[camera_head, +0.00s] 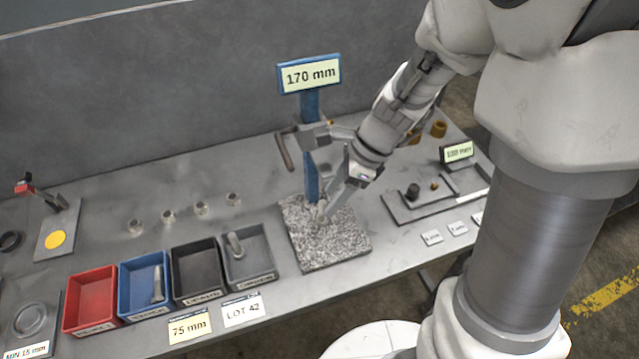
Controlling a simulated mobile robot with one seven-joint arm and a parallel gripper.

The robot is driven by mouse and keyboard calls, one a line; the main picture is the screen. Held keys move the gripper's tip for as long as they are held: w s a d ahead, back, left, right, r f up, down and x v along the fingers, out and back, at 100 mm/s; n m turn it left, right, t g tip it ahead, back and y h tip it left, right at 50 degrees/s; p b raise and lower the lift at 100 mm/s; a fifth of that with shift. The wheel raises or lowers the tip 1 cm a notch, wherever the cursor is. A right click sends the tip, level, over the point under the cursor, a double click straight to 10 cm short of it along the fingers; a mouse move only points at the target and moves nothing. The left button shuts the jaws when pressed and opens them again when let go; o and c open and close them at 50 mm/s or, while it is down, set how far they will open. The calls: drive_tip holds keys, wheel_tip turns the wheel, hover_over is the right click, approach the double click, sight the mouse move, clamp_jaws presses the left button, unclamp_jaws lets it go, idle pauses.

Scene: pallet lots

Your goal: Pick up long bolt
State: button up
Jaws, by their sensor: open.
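My gripper (326,207) is open and points down at the speckled grey plate (330,250), at the foot of the blue post of a gauge stand. A small light-grey piece shows at the fingertips; I cannot tell whether it is a bolt or part of my gripper. A grey bolt (157,284) lies in the blue bin (133,308). Another bolt-like part (234,244) leans in the grey bin (262,262). I cannot tell which is the long bolt. My gripper is well to the right of both bins.
The gauge stand carries a "170 mm" sign (310,74) and a side arm close to my wrist. Red (75,310) and black (198,291) bins stand in the row. Several small round parts (168,216) stand behind it. A stepped block (440,207) lies right.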

sight(322, 220)
drive_tip(key=b+x, duration=0.2)
drive_tip(key=x, duration=0.4)
drive_tip(key=shift+w, duration=0.1)
clamp_jaws()
idle(0.3)
